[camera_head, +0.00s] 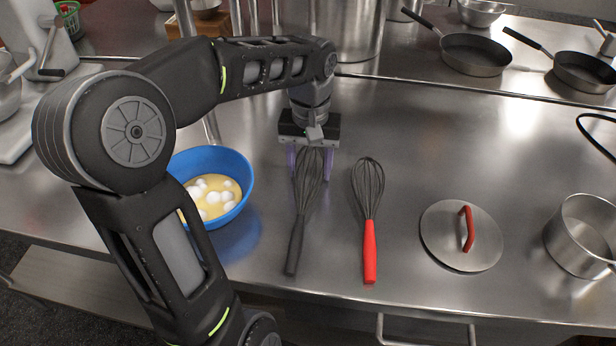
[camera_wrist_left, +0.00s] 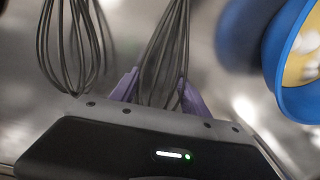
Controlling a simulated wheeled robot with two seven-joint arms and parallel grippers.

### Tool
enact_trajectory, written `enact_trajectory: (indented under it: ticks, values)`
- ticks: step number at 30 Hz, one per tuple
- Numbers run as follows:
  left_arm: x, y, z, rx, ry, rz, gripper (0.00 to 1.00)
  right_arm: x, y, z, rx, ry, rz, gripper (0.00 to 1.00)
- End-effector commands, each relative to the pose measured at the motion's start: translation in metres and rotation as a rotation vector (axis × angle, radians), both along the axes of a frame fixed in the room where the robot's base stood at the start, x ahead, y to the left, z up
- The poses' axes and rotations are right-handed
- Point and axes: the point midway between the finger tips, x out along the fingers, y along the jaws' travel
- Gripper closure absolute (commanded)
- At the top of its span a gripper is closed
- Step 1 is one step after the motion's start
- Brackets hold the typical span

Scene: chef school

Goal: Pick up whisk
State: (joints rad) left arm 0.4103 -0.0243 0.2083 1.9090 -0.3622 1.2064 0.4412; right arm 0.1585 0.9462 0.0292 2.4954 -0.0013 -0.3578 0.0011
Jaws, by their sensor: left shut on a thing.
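A whisk with a black handle (camera_head: 296,246) lies on the steel counter, handle toward the front edge. My left gripper (camera_head: 307,172) is over its wire head, with purple fingers on either side, shut on the wires. In the left wrist view the gripper (camera_wrist_left: 158,90) has the wires of this whisk (camera_wrist_left: 165,50) between its fingers. A second whisk with a red handle (camera_head: 369,262) lies just to the right, apart from the gripper; its wires (camera_wrist_left: 72,45) show in the left wrist view. My right gripper is in neither view.
A blue bowl (camera_head: 245,172) with yellow liquid and white pieces stands left of the whisks, also in the left wrist view (camera_wrist_left: 290,60). A lid with a red handle (camera_head: 440,245) and a steel pot (camera_head: 585,240) are to the right. Pans (camera_head: 475,55) stand at the back.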

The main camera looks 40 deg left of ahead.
Motion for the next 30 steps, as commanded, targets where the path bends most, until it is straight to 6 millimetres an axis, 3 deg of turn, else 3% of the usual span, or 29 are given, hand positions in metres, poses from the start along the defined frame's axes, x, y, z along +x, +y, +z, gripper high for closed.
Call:
enact_trajectory:
  ticks: [10, 20, 26, 30]
  values:
    - [0.0, 0.0, 0.0, 0.0, 0.0, 0.0, 0.89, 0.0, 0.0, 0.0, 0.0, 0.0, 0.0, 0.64]
    - [0.001, 0.0, 0.006, 0.001, -0.003, 0.0, 0.89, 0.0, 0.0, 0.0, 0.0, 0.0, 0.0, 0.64]
    - [0.001, 0.0, 0.034, 0.002, -0.006, 0.0, 0.89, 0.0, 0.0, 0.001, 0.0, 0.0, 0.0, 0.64]
    - [0.001, 0.0, 0.064, 0.001, -0.004, -0.001, 0.89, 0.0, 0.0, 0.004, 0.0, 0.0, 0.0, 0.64]
